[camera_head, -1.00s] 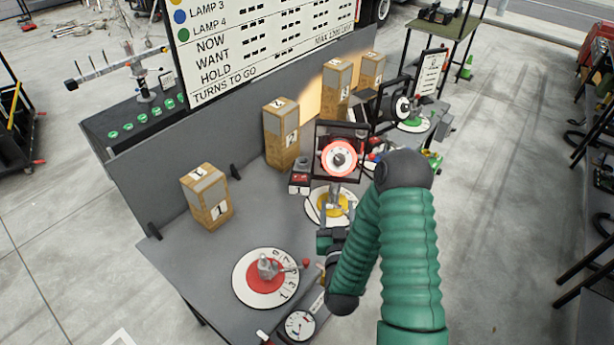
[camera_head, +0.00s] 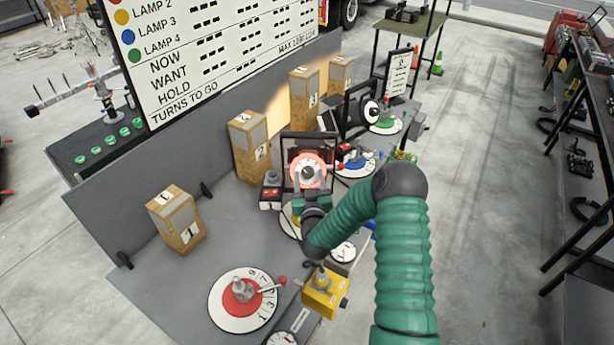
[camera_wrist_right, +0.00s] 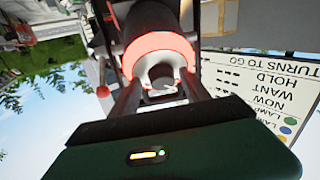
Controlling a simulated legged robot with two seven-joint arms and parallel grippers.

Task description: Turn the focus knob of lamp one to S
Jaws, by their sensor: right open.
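A lamp head with a glowing red ring (camera_head: 307,170) stands in a black frame on the grey bench. The red ring also shows close up in the wrist view (camera_wrist_right: 160,50). My right gripper (camera_head: 308,203) is just in front of and below this ring, its fingers mostly hidden in the head view. In the wrist view its two dark fingers (camera_wrist_right: 160,92) are apart, with a pale centre piece of the lamp beyond them; contact cannot be told. A red-centred numbered dial (camera_head: 262,310) lies at the bench's near end. I see no readable S mark. My left gripper is out of view.
Cardboard boxes, including one marked 1 (camera_head: 175,220) and one marked 2 (camera_head: 248,145), stand along the back panel. A yellow block (camera_head: 322,293) sits at the bench's front edge. A black-framed lamp (camera_head: 370,112) stands farther right. A sign board (camera_head: 220,60) is behind.

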